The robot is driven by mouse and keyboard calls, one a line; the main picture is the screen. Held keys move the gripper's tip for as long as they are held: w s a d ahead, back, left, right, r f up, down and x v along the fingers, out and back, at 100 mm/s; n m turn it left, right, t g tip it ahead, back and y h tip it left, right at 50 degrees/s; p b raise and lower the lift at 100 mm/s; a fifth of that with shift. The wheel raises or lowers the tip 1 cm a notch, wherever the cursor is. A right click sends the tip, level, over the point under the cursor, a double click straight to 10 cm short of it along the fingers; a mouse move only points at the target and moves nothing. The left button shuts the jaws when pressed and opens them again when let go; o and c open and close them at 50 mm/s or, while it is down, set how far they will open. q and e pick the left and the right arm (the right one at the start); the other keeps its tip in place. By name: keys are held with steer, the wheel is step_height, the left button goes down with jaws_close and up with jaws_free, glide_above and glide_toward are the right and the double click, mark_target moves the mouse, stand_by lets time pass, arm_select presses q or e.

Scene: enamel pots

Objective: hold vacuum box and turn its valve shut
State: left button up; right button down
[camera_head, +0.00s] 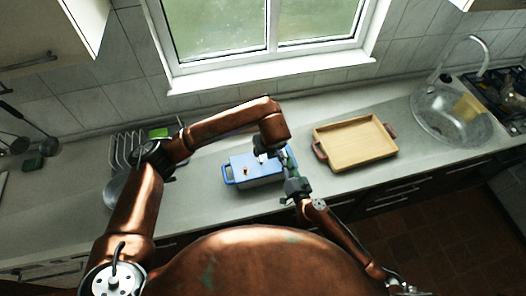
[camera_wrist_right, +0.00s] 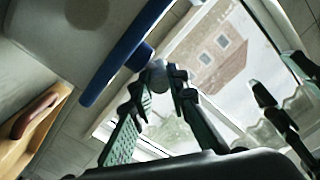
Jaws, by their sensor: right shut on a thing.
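The vacuum box (camera_head: 240,178) stands on the counter, with a blue lid, a pale side and a blue handle at its left end. A small reddish part and a white part show on the lid; I cannot tell which is the valve. My right gripper (camera_head: 289,160) is at the box's right end. In the right wrist view, its fingers (camera_wrist_right: 160,84) close around a small grey rounded piece beside a blue stub, by the box's blue edge (camera_wrist_right: 112,68). My left gripper reaches over the box's far side, mostly hidden; its fingers (camera_wrist_right: 273,77) look apart in the right wrist view.
A tan tray (camera_head: 355,143) with brown handles lies right of the box. A wire rack (camera_head: 122,150) stands at left, and a sink (camera_head: 440,128) is at far right. The window wall is behind. The counter's front strip is clear.

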steer(key=c, duration=1.8)
jaws_free()
steer(key=v, duration=1.2)
step_height(320, 180, up, 6)
steer(key=p, duration=0.8)
